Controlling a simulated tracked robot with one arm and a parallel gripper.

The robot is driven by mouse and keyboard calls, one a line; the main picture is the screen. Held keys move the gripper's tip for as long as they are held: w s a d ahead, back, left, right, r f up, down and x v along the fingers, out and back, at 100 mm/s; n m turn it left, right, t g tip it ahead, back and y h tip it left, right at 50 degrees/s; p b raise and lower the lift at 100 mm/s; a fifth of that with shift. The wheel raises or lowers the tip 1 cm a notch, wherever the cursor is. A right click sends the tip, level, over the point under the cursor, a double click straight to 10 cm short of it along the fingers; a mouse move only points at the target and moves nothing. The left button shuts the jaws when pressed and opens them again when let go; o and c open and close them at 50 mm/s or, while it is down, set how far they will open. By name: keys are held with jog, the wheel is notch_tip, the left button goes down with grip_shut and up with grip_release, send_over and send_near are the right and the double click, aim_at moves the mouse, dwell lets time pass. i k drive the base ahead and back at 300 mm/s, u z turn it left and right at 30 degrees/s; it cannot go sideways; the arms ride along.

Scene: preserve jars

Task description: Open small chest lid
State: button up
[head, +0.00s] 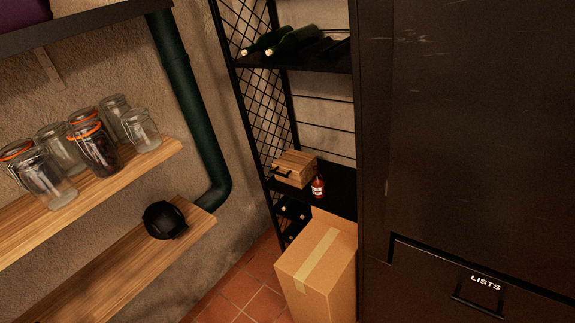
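A small wooden chest (296,167) sits on a middle shelf of the black metal rack. It is a light brown slatted box with a dark handle on its left front, and its lid looks shut. It is some way off from the camera. My gripper does not show in the head view, so its state cannot be seen.
A cardboard box (318,264) stands in front of the rack (328,181). A dark cabinet (470,140) fills the right side. Wooden shelves (150,176) with several glass jars (95,148) are on the left. Tiled floor shows between.

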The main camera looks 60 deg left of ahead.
aim_at(295, 161)
jog(key=u, duration=0.4)
jog(key=i, duration=1.25)
jog(key=u, duration=1.15)
jog(key=i, duration=0.65)
jog(key=u, duration=0.15)
jog(key=k, duration=0.8)
jog(key=u, duration=0.2)
jog(key=i, duration=0.8)
jog(key=z, duration=0.05)
